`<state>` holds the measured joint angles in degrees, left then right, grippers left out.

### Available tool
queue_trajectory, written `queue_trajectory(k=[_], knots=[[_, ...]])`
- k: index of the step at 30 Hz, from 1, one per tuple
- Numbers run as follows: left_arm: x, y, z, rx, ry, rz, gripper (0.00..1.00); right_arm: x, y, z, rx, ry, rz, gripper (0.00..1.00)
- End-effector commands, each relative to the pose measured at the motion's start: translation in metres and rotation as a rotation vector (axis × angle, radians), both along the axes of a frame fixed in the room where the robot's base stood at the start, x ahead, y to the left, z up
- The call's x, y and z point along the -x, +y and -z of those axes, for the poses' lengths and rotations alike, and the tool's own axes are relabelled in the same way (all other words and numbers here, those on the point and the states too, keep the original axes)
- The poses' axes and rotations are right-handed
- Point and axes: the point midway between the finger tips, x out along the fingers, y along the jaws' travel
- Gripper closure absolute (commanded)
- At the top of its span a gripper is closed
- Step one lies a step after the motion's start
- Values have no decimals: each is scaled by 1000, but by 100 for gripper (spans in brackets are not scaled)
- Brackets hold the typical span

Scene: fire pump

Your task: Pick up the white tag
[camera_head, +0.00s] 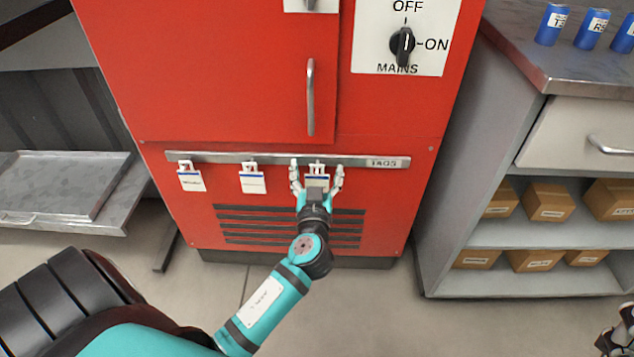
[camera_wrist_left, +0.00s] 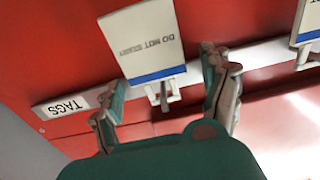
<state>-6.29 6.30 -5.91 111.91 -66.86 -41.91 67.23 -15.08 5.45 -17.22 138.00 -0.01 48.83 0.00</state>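Three white tags with blue stripes hang from a metal rail on the red cabinet: a left one (camera_head: 191,181), a middle one (camera_head: 252,183) and a right one (camera_head: 316,182). My left gripper (camera_head: 317,170) is open at the right tag, one finger on each side. In the left wrist view that tag (camera_wrist_left: 143,38) reads "DO NOT START" and hangs by a hook, with gaps between it and both fingers (camera_wrist_left: 160,75). Part of another tag (camera_wrist_left: 308,22) shows at the right edge there. My right gripper (camera_head: 615,342) is cut off at the bottom right corner.
The rail (camera_head: 220,157) carries a "TAGS" label. Above are a door handle (camera_head: 310,97) and a mains switch (camera_head: 402,45). A grey shelf unit (camera_head: 455,190) with cardboard boxes stands right; a metal shelf (camera_head: 65,185) is left. Vent slots (camera_head: 240,225) lie below the tags.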

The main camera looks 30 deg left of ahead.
Motion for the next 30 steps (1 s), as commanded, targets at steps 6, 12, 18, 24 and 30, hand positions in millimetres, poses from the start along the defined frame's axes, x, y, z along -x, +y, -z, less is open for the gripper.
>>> queue_trajectory(k=[6,12,18,24,30], knots=[[0,0,0,0,0,0,49,0,0,1,-1,3,0,17],[0,0,0,0,0,0,70,0,0,1,-3,5,1,17],[0,0,-1,1,-1,0,71,0,-1,0,-4,4,2,17],[0,0,-14,1,-3,-1,71,2,-1,-6,-8,4,1,17],[24,-15,-12,4,1,1,71,1,-1,7,-7,43,2,17]])
